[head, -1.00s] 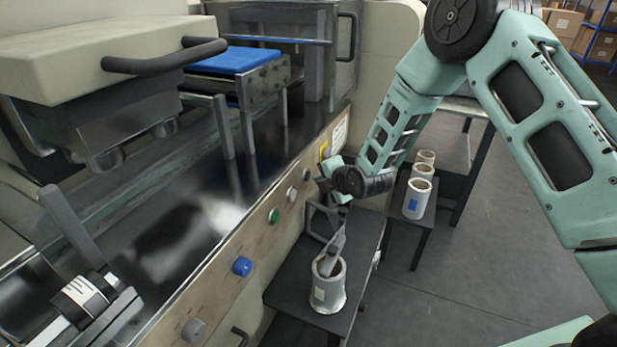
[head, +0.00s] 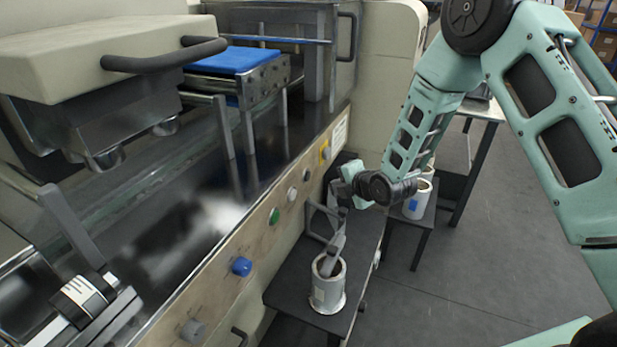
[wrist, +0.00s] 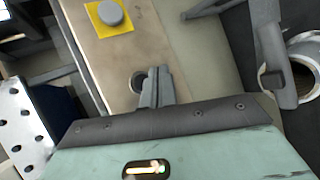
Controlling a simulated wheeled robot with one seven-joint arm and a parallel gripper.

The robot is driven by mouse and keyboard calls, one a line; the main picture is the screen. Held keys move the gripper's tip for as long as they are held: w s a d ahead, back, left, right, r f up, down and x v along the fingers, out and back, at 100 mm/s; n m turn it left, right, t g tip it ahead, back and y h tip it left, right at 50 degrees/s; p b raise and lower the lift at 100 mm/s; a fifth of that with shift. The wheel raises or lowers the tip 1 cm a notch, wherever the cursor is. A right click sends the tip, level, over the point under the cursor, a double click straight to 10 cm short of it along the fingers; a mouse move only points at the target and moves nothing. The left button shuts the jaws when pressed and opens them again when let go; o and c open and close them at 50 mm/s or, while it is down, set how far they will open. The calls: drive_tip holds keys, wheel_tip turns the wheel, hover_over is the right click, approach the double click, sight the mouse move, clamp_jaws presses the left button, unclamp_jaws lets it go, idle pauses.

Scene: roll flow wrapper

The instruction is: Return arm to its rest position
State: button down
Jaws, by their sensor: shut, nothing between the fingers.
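My teal arm reaches in from the right in the head view. My gripper (head: 343,183) hangs in front of the machine's beige control panel (head: 262,228), above the small dark stand. In the wrist view my gripper (wrist: 157,72) has its two grey fingers together with nothing between them. The fingers point toward the panel, near a dark round spot partly hidden behind them. Whether the fingertips touch the panel, I cannot tell. In the head view the fingertips are small and hard to make out.
Another roll (head: 417,200) sits on a low table at the right. A yellow-backed knob (wrist: 110,14) is on the panel. The floor at right is clear.

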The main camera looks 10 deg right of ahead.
idle(0.3)
drive_tip(key=s+a+r+m+g, duration=0.3)
drive_tip(key=s+a+r+m, duration=0.15)
drive_tip(key=s, duration=0.25)
drive_tip(key=s+a+r+m+g, duration=0.2)
drive_tip(key=s+a+r+m, duration=0.1)
drive_tip(key=s+a+r, duration=0.3)
drive_tip(key=s+d+r+m+g+h, duration=0.1)
drive_tip(key=s+r+m+g, duration=0.15)
drive_tip(key=s, duration=0.65)
drive_tip(key=s+d+r+m+g+h, duration=0.1)
drive_tip(key=s+m+g, duration=0.15)
drive_tip(key=s, duration=0.65)
drive_tip(key=s+d+r+m+g+h, duration=0.1)
drive_tip(key=s+r+m, duration=0.15)
drive_tip(key=s, duration=0.75)
wheel_tip(320, 180, up, 12)
drive_tip(key=p, duration=1.2)
drive_tip(key=shift+w+f+m, duration=0.15)
drive_tip(key=shift+w+m, duration=0.1)
drive_tip(key=shift+m, duration=0.15)
